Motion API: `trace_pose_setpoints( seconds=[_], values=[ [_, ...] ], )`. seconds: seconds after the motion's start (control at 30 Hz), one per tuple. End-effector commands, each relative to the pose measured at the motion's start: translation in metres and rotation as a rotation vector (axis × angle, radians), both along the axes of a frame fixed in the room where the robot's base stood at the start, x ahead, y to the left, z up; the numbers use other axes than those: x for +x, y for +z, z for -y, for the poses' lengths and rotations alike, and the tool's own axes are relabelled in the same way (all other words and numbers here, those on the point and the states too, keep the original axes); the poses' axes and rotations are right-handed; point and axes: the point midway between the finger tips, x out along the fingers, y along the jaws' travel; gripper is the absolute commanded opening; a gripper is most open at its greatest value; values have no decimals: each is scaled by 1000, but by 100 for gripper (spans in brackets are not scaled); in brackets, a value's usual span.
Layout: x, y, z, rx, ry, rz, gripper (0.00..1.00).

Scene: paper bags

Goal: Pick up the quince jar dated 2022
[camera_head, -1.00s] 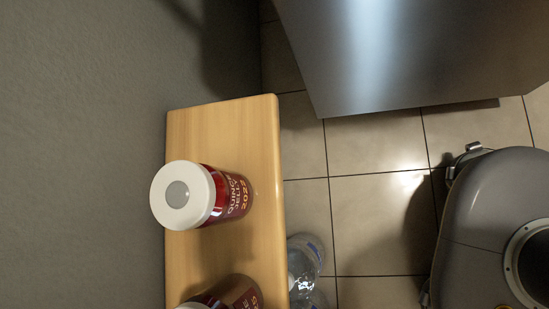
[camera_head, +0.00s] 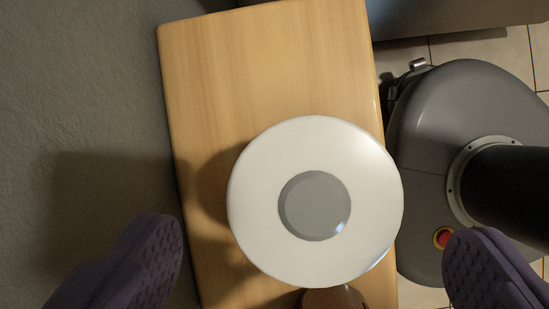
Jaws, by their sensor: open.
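A jar with a white lid and a grey disc in its middle (camera_head: 260,200) stands on a light wooden surface, seen from almost straight above. Its label is hidden under the lid in this view; a second earlier it read as a quince jar with 2022 on it. My gripper (camera_head: 310,270) is open. One purple ridged finger shows at the lower left and one at the lower right, with the lid between and above them in the picture. Neither finger appears to touch the jar. Part of another jar (camera_head: 337,298) shows at the bottom edge.
The wooden top (camera_head: 230,75) is bare above the jar. A grey wall or panel (camera_head: 80,90) runs along its left. My grey base is at the right. Tiled floor (camera_head: 480,55) and a metal-sided unit (camera_head: 450,15) show at the upper right.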

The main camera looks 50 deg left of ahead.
Motion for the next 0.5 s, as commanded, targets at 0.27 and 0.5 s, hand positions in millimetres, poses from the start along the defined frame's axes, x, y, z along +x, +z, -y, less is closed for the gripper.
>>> trace_pose_setpoints(
  seconds=[0.27, 0.5],
  values=[
    [2, -33, 12, 0, 0, 0, 100],
    [3, -69, 26, 0, 0, -1, 100]
  ],
)
